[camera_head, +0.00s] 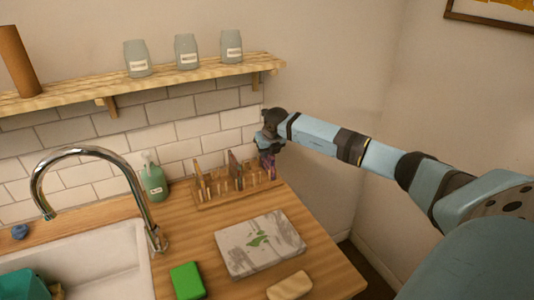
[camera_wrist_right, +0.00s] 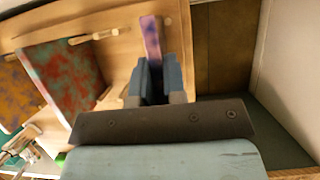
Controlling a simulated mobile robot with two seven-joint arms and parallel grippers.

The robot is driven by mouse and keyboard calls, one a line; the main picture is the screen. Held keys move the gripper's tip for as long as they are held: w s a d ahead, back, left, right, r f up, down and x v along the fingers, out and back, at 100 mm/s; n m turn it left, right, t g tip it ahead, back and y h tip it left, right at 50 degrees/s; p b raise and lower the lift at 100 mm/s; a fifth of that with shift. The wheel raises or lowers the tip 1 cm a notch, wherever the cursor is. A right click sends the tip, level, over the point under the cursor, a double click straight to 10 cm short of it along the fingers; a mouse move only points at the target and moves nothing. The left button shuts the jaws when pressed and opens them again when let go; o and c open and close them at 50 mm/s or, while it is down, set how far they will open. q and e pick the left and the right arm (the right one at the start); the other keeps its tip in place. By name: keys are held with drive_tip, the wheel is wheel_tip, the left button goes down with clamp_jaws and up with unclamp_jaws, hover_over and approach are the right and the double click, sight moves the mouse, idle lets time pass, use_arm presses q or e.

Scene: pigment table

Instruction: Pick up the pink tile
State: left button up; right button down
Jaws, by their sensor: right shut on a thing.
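The pink tile (camera_head: 267,166), a narrow pink-purple piece, is at the right end of the wooden rack (camera_head: 236,200) on the counter. My right gripper (camera_head: 268,150) reaches down to it from above and is shut on its upper part. In the right wrist view the tile (camera_wrist_right: 152,40) shows edge-on between the fingers of my right gripper (camera_wrist_right: 154,75). I cannot tell whether its lower edge still sits in the rack. My left gripper is not in view.
Other tiles stand in the rack, including a red and teal one (camera_wrist_right: 62,75) and an orange one (camera_wrist_right: 17,95). A marbled board (camera_head: 260,255), green block (camera_head: 187,281), soap bottle (camera_head: 153,182) and tap (camera_head: 150,225) are nearby. A shelf (camera_head: 170,78) with jars hangs above.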

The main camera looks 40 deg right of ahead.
drive_tip(key=r, duration=0.2)
drive_tip(key=r+b, duration=0.1)
drive_tip(key=r, duration=0.1)
drive_tip(key=s+r+b, duration=0.1)
drive_tip(key=r, duration=0.2)
drive_tip(key=shift+s+a, duration=0.1)
drive_tip(key=shift+a, duration=0.05)
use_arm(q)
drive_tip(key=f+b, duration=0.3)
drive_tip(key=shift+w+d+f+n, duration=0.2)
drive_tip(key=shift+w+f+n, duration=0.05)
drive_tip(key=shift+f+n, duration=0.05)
use_arm(e)
drive_tip(key=s+a, duration=0.3)
drive_tip(key=s, duration=0.6)
drive_tip(key=s+a, duration=0.2)
drive_tip(key=s, duration=0.7)
drive_tip(key=shift+a, duration=0.4)
drive_tip(key=shift+r, duration=0.1)
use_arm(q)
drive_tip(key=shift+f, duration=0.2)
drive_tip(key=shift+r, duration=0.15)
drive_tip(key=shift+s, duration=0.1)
